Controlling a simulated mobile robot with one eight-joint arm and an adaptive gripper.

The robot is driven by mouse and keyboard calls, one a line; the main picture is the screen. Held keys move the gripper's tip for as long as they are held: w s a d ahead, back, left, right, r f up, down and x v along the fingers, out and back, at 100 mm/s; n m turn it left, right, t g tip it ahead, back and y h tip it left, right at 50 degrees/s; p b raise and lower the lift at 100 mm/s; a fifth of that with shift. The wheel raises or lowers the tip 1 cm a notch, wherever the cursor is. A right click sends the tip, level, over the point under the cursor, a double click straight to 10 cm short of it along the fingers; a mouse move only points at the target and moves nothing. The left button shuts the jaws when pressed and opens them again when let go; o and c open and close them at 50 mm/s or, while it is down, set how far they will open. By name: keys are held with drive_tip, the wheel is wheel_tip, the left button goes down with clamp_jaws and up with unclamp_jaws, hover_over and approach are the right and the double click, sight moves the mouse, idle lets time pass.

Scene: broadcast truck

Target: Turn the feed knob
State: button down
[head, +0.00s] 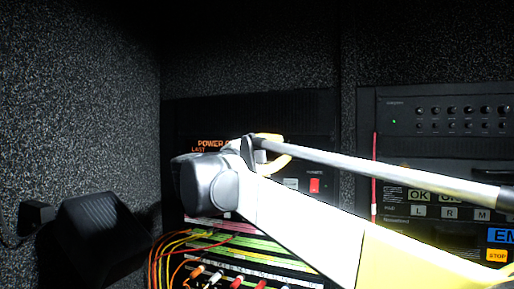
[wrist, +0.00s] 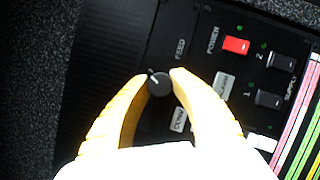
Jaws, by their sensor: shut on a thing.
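The feed knob (wrist: 160,83) is a small round black knob with a light pointer mark, on a black panel beside the printed word FEED in the wrist view. My gripper (wrist: 160,82) has yellow fingers, one on each side of the knob, shut on it. In the head view my gripper (head: 268,148) is mostly hidden behind my own wrist and arm, in front of the panel with orange POWER lettering. The knob is hidden there.
A red power switch (wrist: 236,45) and two black supply switches (wrist: 268,98) sit close to the fingers. Patch cables (head: 180,250) hang at lower left, near a black box (head: 95,235). Another rack (head: 445,115) stands at right.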

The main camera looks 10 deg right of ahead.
drive_tip(key=shift+r+m+g, duration=0.1)
drive_tip(key=shift+m+g, duration=0.2)
drive_tip(key=shift+m, duration=0.6)
drive_tip(key=shift+p, duration=0.3)
drive_tip(key=c, duration=1.1)
unclamp_jaws()
drive_tip(key=v, duration=1.2)
